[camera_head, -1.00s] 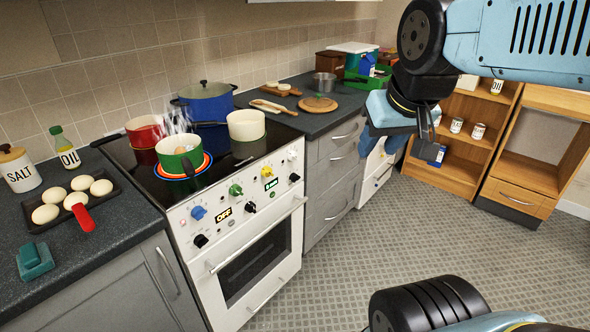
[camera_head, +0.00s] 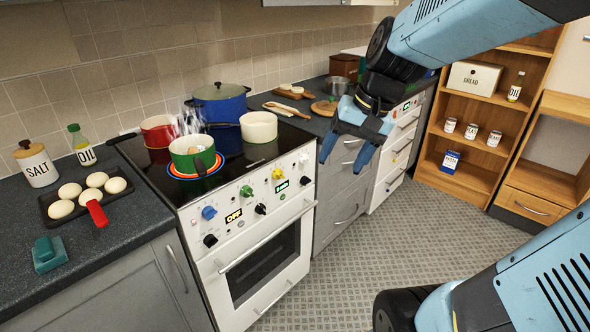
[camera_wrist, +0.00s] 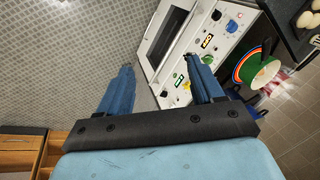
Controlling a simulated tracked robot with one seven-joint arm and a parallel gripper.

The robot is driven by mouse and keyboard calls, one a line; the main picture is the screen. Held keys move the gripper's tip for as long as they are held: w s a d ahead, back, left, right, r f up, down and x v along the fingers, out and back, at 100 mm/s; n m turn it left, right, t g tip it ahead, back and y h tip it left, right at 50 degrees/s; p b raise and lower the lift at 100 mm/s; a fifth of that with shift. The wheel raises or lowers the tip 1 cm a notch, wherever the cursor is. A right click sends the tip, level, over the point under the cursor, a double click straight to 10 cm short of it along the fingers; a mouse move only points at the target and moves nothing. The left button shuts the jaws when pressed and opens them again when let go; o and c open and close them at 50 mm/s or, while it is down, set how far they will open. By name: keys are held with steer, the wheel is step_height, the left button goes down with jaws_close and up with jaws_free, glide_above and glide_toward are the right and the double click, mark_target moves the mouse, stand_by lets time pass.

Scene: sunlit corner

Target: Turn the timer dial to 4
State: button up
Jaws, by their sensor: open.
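The white stove's front panel (camera_head: 255,202) carries several knobs. They include a blue knob (camera_head: 209,212), a green knob (camera_head: 246,191), a yellow knob (camera_head: 277,173) and black knobs. One display (camera_head: 233,216) reads OFF. A second, green-lit display (camera_head: 281,186) is too small to read. I cannot tell which knob is the timer dial. My gripper (camera_head: 345,155) is open and empty, in front of and right of the panel, apart from it. In the wrist view its two blue fingers (camera_wrist: 160,80) point toward the stove, and one overlaps part of the panel.
Several pots stand on the hob, among them a green pot (camera_head: 192,155), a cream pot (camera_head: 259,126) and a blue pot (camera_head: 222,106). The oven door handle (camera_head: 268,237) juts out below the panel. Open floor (camera_head: 350,260) lies in front. A wooden shelf (camera_head: 465,160) stands right.

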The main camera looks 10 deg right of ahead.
steer(key=w+a+f+m+y, duration=0.1)
steer(key=w+f+m+y, duration=0.5)
steer(key=w, duration=0.4)
steer(key=w+f+m+y, duration=0.4)
steer(key=w+f+m, duration=0.1)
steer(key=w+f, duration=0.5)
steer(key=m+t+h, duration=0.3)
steer(key=m+t, duration=1)
steer(key=m, duration=0.2)
glide_toward(306, 181)
steer(key=x, duration=0.8)
steer(key=shift+w+f, duration=0.35)
steer(key=shift+d, duration=0.1)
steer(key=c, duration=1)
